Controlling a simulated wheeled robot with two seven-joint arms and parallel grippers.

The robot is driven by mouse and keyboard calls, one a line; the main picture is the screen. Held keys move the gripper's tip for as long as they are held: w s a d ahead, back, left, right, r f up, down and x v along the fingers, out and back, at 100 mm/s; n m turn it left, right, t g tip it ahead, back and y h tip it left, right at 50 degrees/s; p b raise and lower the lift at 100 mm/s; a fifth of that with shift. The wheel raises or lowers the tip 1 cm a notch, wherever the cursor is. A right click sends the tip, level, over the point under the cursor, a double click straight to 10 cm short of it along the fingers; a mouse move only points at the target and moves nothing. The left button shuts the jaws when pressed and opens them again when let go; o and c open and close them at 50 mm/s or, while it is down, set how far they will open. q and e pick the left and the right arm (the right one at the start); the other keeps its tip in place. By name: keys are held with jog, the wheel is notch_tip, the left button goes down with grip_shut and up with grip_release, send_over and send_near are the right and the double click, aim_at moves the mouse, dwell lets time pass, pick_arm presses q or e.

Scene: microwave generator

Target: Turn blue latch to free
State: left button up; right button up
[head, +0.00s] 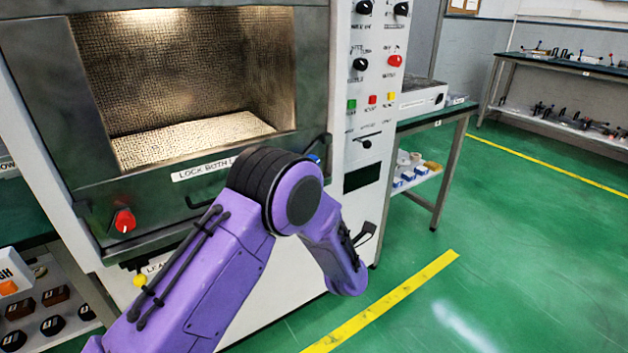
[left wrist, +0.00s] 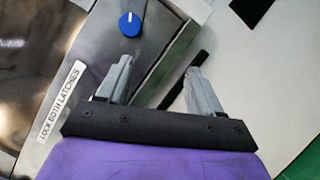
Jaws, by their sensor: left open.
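The blue latch (left wrist: 129,24) is a round knob with a white mark, on the dark door frame at the top of the left wrist view. In the head view only a small blue part of it (head: 314,158) shows behind my purple arm. My left gripper (left wrist: 160,75) is open and empty, with its two grey fingers apart. The latch lies beyond the left finger's tip, and I see no contact. In the head view my left gripper (head: 362,238) is mostly hidden by the arm. My right gripper is not in view.
A red latch (head: 124,220) sits at the door's lower left. A label (head: 203,170) and a dark handle (head: 205,196) are between the latches. A control panel (head: 375,70) stands right of the chamber. The green floor at right is clear.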

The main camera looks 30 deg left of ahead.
aim_at(317, 154)
pick_arm(q)
jog(key=w+a+r+n, duration=0.1)
jog(key=w+a+r, duration=0.1)
jog(key=w+a+r+n+y, duration=0.1)
jog(key=w+a+r+n, duration=0.1)
jog(key=w+a+r, duration=0.1)
jog(key=w+a+r+n+y, duration=0.1)
jog(key=w+a+r, duration=0.1)
jog(key=a, duration=0.1)
jog(key=shift+w+a+r+n+g+p, duration=0.2)
jog(key=shift+r+n+g+p, duration=0.1)
jog(key=shift+n+g+p, duration=0.1)
jog(key=shift+c, duration=0.4)
jog(key=c, duration=1)
